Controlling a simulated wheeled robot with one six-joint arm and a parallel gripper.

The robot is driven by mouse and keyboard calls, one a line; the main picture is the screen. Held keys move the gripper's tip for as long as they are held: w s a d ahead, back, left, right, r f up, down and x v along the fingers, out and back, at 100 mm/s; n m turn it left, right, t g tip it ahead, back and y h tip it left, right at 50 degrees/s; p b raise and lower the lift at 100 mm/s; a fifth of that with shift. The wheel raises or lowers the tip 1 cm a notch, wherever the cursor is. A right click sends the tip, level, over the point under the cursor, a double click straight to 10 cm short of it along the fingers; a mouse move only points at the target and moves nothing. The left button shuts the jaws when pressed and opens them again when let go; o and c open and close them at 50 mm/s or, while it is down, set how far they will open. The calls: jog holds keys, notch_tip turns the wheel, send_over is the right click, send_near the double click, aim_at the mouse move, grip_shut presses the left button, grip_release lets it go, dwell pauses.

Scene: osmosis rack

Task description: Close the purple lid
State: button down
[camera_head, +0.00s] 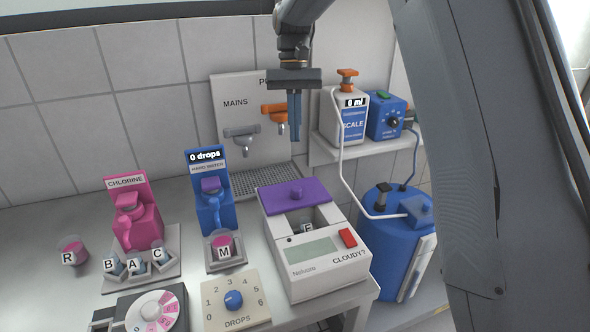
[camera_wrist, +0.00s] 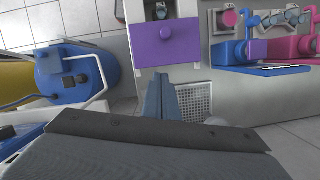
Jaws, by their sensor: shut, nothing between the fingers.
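The purple lid (camera_head: 296,194) is on the back part of a white box-shaped meter (camera_head: 320,262) marked "CLOUDY?", at the table's right edge. It lies flat with a small knob on top, and the chamber in front of it is uncovered, with a small lettered vial inside. The lid also shows in the wrist view (camera_wrist: 165,43). My gripper (camera_head: 295,138) is shut and empty, pointing down above and behind the lid, apart from it. In the wrist view my gripper's fingers (camera_wrist: 163,82) appear just below the lid's edge.
A blue dispenser (camera_head: 210,207) and a pink one (camera_head: 139,227) stand to the left. Taps (camera_head: 240,138) and a drain grid (camera_head: 265,182) are behind. A shelf with a scale bottle (camera_head: 345,120) and a blue tank (camera_head: 385,240) are to the right.

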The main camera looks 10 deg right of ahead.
jog(key=p, duration=0.3)
send_near(295, 183)
jog(key=x, duration=0.5)
jog(key=shift+w, duration=0.1)
jog(key=s+p, duration=0.1)
jog(key=s, duration=0.2)
jog(key=shift+s+a+f+p, duration=0.1)
jog(key=shift+s+f+p, duration=0.15)
jog(key=shift+s+p, duration=0.2)
